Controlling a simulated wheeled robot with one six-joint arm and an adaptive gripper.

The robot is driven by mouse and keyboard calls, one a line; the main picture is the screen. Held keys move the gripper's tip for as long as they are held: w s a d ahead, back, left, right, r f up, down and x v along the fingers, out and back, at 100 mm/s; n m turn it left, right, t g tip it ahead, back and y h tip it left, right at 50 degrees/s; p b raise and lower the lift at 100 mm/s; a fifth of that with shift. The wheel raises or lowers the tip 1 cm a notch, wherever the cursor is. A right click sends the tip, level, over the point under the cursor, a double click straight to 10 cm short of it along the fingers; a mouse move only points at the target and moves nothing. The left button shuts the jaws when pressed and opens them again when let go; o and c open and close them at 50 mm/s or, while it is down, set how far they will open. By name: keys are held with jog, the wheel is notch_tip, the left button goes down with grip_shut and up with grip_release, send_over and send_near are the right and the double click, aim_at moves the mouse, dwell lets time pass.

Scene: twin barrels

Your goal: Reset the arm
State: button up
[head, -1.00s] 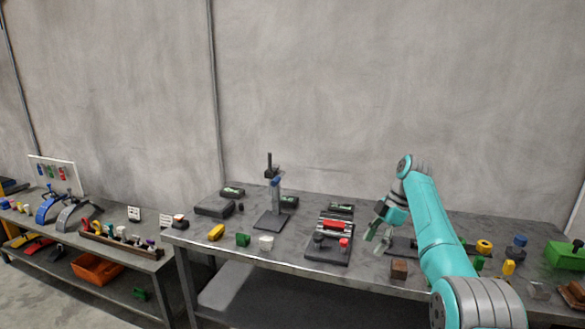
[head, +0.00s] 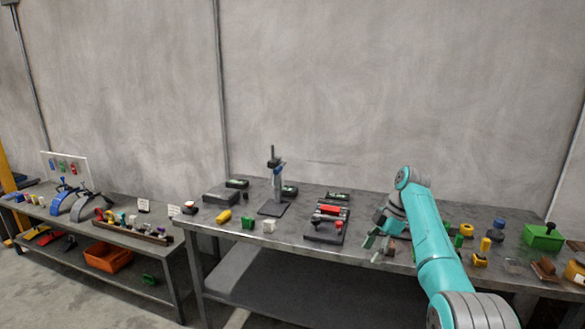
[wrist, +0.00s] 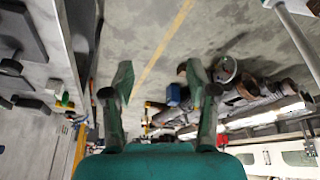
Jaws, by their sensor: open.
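My teal arm reaches up on the right of the head view, bent at the elbow. My gripper (head: 376,242) hangs in front of the right half of the grey workbench (head: 350,262), near its front edge. In the wrist view my gripper (wrist: 160,85) has its two green fingers wide apart with nothing between them. The wrist camera looks across the floor and the room, tilted sideways. A brown block (head: 391,250) on the bench is partly hidden behind my gripper.
A black fixture with a red part (head: 330,211) and a small press stand (head: 275,190) are left of my gripper. Yellow, green and white blocks lie at the bench's left. Right of my arm are a green box (head: 545,236) and several small parts. A lower bench holds an orange bin (head: 108,257).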

jog(key=s+a+f+m+t+h, duration=0.1)
jog(key=s+f+m+t, duration=0.15)
jog(key=f, duration=1.25)
jog(key=s+a+f+m+t, duration=0.1)
jog(key=s+f+m, duration=0.25)
jog(key=f, duration=1.05)
jog(key=s+a+f+m+t+h, duration=0.2)
jog(key=s+f+m+t, duration=0.25)
jog(key=s+f, duration=1.35)
jog(key=s+r+m+t+h, duration=0.15)
jog(key=s+r, duration=0.25)
jog(key=s, duration=0.9)
jog(key=s+r+m+t, duration=0.1)
jog(key=s+r+m, duration=0.2)
jog(key=s, duration=1)
jog(key=s+r+m+t, duration=0.2)
jog(key=s+r, duration=0.7)
jog(key=r, duration=0.4)
jog(key=s+r+m+t, duration=0.2)
jog(key=s+r, duration=0.7)
jog(key=r, duration=0.5)
jog(key=shift+s+a+t, duration=0.2)
jog(key=shift+a+t, duration=0.15)
jog(key=shift+a, duration=0.05)
